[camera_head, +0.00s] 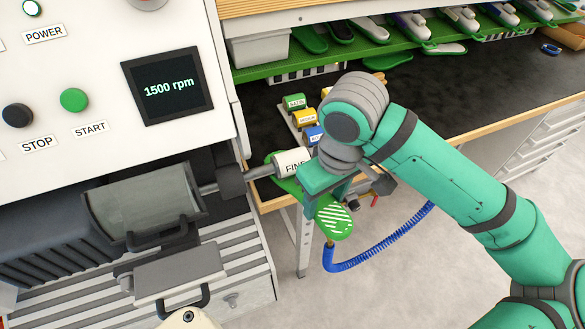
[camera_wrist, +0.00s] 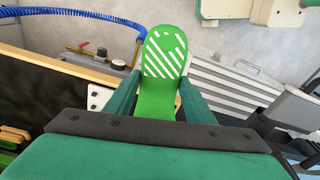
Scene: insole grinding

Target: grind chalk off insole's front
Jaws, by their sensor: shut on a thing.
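The green insole (camera_head: 334,218) hangs below my gripper (camera_head: 325,192) beside the machine, its chalk-hatched end pointing down and toward the viewer. In the wrist view the insole (camera_wrist: 160,50) sticks out ahead, with white diagonal chalk stripes across its rounded far end. My gripper (camera_wrist: 157,100) is shut on its narrower part, one finger on each side. The grinding drum (camera_head: 291,162), a white cylinder marked FINE, sits on the machine's shaft just left of my gripper. The hatched end is apart from the drum in the head view. My wrist covers the drum's right end.
A rack of coloured rollers (camera_head: 304,117) stands on the dark bench (camera_head: 450,85). Shoes and insoles fill the green shelf (camera_head: 375,50). A blue coiled hose (camera_head: 385,245) hangs nearby.

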